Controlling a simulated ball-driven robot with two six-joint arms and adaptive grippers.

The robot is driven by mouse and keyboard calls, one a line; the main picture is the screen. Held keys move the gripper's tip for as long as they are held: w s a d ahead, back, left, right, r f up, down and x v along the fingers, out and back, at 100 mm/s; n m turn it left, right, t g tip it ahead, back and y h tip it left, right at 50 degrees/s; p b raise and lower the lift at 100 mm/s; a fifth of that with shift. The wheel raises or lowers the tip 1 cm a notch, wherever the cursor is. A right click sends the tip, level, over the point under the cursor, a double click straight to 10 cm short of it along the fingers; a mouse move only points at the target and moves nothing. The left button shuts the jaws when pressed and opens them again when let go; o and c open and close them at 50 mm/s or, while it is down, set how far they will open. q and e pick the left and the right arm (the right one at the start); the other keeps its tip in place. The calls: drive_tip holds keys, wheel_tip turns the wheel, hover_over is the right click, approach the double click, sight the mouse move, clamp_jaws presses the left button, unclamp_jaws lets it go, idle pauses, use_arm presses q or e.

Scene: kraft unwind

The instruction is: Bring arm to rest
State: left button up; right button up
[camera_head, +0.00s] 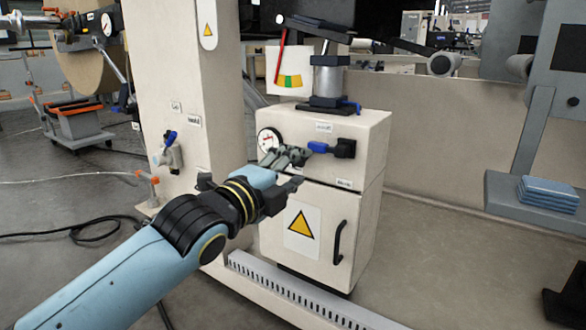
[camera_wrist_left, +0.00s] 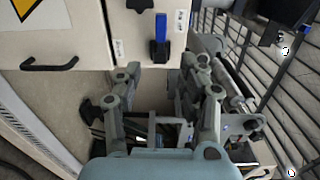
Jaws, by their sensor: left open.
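My left arm reaches in from the lower left in the head view. Its gripper (camera_head: 290,170) is in front of the upper part of a beige cabinet, just below and left of a blue-handled valve (camera_head: 325,148). In the left wrist view the gripper (camera_wrist_left: 165,85) has its fingers apart with nothing held between them. A blue lever (camera_wrist_left: 161,32) on the beige panel lies beyond the fingertips there. I cannot tell whether the fingers touch the cabinet. My right gripper is not in view.
A round gauge (camera_head: 268,140) sits beside the gripper on the cabinet. The cabinet door has a black handle (camera_head: 339,242). A slotted grey rail (camera_head: 290,295) runs along the floor. Blue pads (camera_head: 548,194) lie on a shelf at right. A black cable (camera_head: 75,230) lies at left.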

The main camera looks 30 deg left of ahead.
use_arm(q)
drive_tip(key=shift+f, duration=0.1)
drive_tip(key=s+f+n+g+y+p, duration=0.1)
drive_tip(key=s+f+n+g+p, duration=0.55)
drive_tip(key=s+f, duration=0.85)
drive_tip(key=s+f+n+g+p, duration=0.4)
drive_tip(key=s+f+n+g, duration=0.55)
drive_tip(key=s, duration=0.95)
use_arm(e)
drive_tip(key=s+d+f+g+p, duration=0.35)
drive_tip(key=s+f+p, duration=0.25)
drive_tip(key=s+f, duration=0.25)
use_arm(q)
drive_tip(key=s+a+f+n+p, duration=0.1)
drive_tip(key=s+p, duration=0.4)
drive_tip(key=s, duration=0.5)
drive_tip(key=s+a+f+n+g+p, duration=0.1)
drive_tip(key=s+f+p, duration=0.3)
drive_tip(key=s, duration=0.6)
drive_tip(key=shift+s+a+f+g+y+p, duration=0.2)
drive_tip(key=shift+s+a+g+y+p, duration=0.1)
drive_tip(key=shift+a+p, duration=0.3)
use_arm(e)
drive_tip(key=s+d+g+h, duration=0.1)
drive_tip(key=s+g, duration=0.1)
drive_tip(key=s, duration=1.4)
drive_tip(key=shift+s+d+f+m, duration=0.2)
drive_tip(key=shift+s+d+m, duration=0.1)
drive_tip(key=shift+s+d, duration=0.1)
